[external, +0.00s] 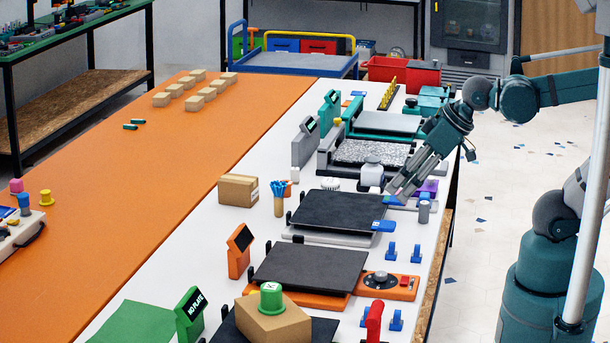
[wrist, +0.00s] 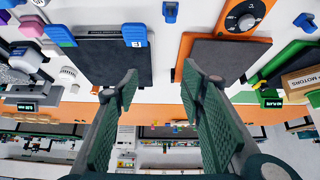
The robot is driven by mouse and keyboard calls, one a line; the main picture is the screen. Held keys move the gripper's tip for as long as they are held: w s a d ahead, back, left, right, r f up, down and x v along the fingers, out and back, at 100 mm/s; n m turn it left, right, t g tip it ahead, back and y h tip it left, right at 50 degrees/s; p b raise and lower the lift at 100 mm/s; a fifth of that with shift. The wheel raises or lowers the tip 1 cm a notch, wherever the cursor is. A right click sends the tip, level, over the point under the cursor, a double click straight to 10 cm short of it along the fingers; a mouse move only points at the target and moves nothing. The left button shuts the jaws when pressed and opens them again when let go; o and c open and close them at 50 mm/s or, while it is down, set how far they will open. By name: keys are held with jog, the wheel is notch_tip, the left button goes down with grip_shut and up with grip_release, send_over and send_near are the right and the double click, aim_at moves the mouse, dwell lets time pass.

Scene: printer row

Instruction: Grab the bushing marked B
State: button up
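No letter B can be read on any part in either view. In the external view, a green flanged bushing (external: 271,296) with a dark mark on its top, too small to read surely, stands upright on a cardboard box (external: 272,320) at the front. Small pink (external: 16,186), blue (external: 24,203) and yellow (external: 46,197) round parts stand at the far left; their marks are unreadable. My gripper (external: 394,194) points down and left above the right side of the printer row, well apart from the green bushing. The wrist view shows my gripper (wrist: 158,82) open, with nothing between its fingers.
A dark print plate (external: 345,211) lies near my gripper, with another dark plate (external: 310,269) on the orange printer nearer the front. A white jar (external: 371,172) and blue clips stand close by. A small carton (external: 238,190) sits left. The orange table strip has free room.

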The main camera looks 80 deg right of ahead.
jog(key=shift+o, duration=0.3)
dwell(0.5)
